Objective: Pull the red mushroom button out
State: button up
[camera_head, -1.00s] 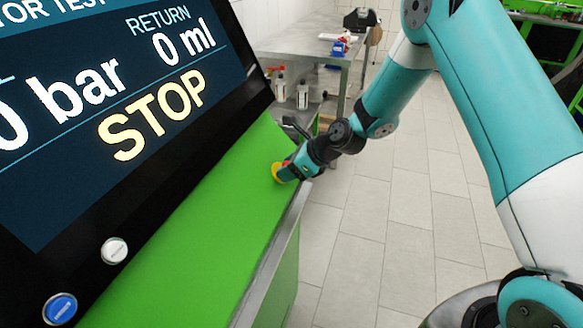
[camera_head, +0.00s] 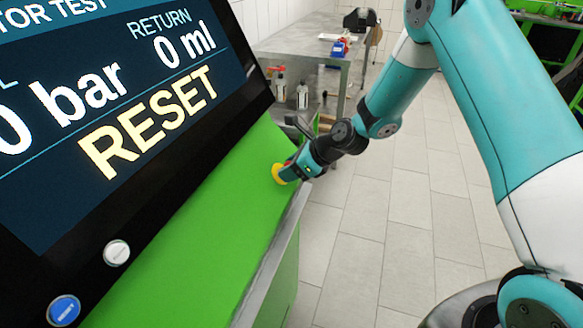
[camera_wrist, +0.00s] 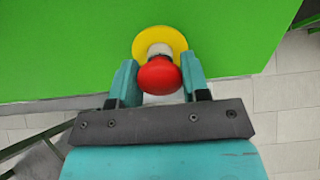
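The red mushroom button (camera_wrist: 159,77) is between the two teal fingers of my gripper (camera_wrist: 160,70) in the wrist view. Both fingers appear to touch its sides, one at the left and one at the right. A whitish stem shows between the red cap and the round yellow plate (camera_wrist: 172,38) on the green panel (camera_wrist: 60,50). In the head view my gripper (camera_head: 290,169) is at the far right edge of the green panel. It hides most of the button there, and the yellow plate (camera_head: 277,173) shows beside it.
A large screen (camera_head: 100,110) reads RESET in yellow letters, with 0 bar and 0 ml above. A white button (camera_head: 117,252) and a blue button (camera_head: 64,309) sit below it. A metal workbench (camera_head: 310,45) with bottles stands behind. The tiled floor at right is clear.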

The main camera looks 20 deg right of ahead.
jog(key=o, duration=1)
jog(key=shift+o, duration=0.2)
jog(key=shift+r, duration=0.1)
jog(key=shift+p+v, duration=0.85)
jog(key=shift+v, duration=0.25)
jog(key=shift+p+v, duration=1.5)
jog(key=shift+v, duration=0.85)
